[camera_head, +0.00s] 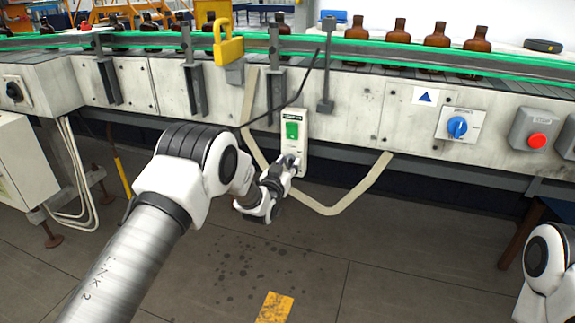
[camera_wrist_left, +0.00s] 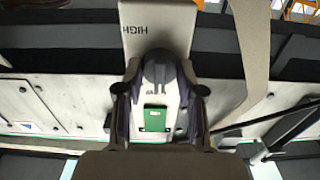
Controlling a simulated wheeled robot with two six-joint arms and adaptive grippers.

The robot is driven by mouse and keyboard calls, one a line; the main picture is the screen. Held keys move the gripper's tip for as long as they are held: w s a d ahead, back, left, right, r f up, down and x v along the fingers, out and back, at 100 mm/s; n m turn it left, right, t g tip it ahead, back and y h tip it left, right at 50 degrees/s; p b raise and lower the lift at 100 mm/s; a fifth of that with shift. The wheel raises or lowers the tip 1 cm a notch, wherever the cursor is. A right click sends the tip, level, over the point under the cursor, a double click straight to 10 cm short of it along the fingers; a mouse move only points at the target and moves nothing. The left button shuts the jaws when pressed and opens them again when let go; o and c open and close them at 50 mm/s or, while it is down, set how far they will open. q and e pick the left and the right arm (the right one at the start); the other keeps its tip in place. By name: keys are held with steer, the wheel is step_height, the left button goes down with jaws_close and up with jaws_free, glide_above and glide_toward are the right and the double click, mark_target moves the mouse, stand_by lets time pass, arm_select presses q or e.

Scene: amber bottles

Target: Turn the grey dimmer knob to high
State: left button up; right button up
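The grey dimmer knob (camera_wrist_left: 158,70) sits on a narrow white control box (camera_head: 303,141), below a green panel (camera_head: 292,130). In the head view the gripper mostly hides the knob. The knob's pointer position cannot be read. My right gripper is out of view; only part of my right arm shows at the lower right.
A conveyor with green rails (camera_head: 390,52) and amber bottles (camera_head: 397,30) runs above. A yellow padlock (camera_head: 229,48), a blue rotary switch (camera_head: 457,127) and a red button (camera_head: 537,141) are on the front. A dark cable and a beige strap (camera_head: 350,200) hang close to the box.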

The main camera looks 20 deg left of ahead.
arm_select(q)
steer(key=shift+m, duration=0.3)
steer(key=m, duration=1.1)
steer(key=shift+f+m, duration=0.1)
steer(key=shift+m, duration=0.3)
steer(key=m, duration=0.6)
steer(key=shift+d+b, duration=0.1)
steer(key=shift+b, duration=0.3)
steer(key=m, duration=0.5)
steer(key=shift+f+m, duration=0.1)
steer(key=shift+m, duration=0.2)
steer(key=o, duration=1.1)
steer(key=shift+o, duration=0.2)
steer(key=shift+s, duration=0.1)
